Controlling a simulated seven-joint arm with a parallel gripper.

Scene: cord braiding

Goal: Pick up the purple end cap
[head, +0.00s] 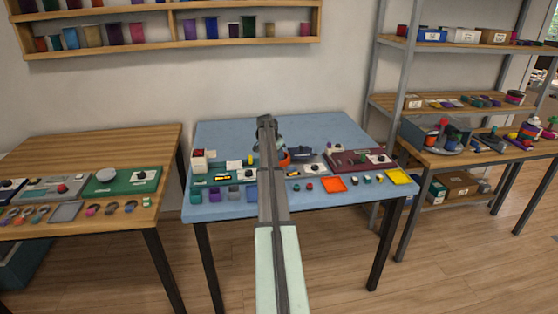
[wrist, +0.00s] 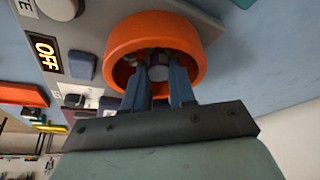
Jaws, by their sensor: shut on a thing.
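In the wrist view the two blue-grey fingers of my gripper (wrist: 158,85) reach into a round orange container (wrist: 192,40). They are closed on a small piece with a purple rim and a pale grey face, which looks like the purple end cap (wrist: 157,59). It sits between the fingertips, inside the orange rim; I cannot tell whether it touches the container's floor. In the head view the orange container (head: 286,160) shows only partly beside my arm on the blue table, and the arm hides the fingertips and the cap.
The blue table (head: 225,130) holds several small parts, an orange square (head: 333,184) and a yellow square (head: 398,176). Its back strip is mostly clear.

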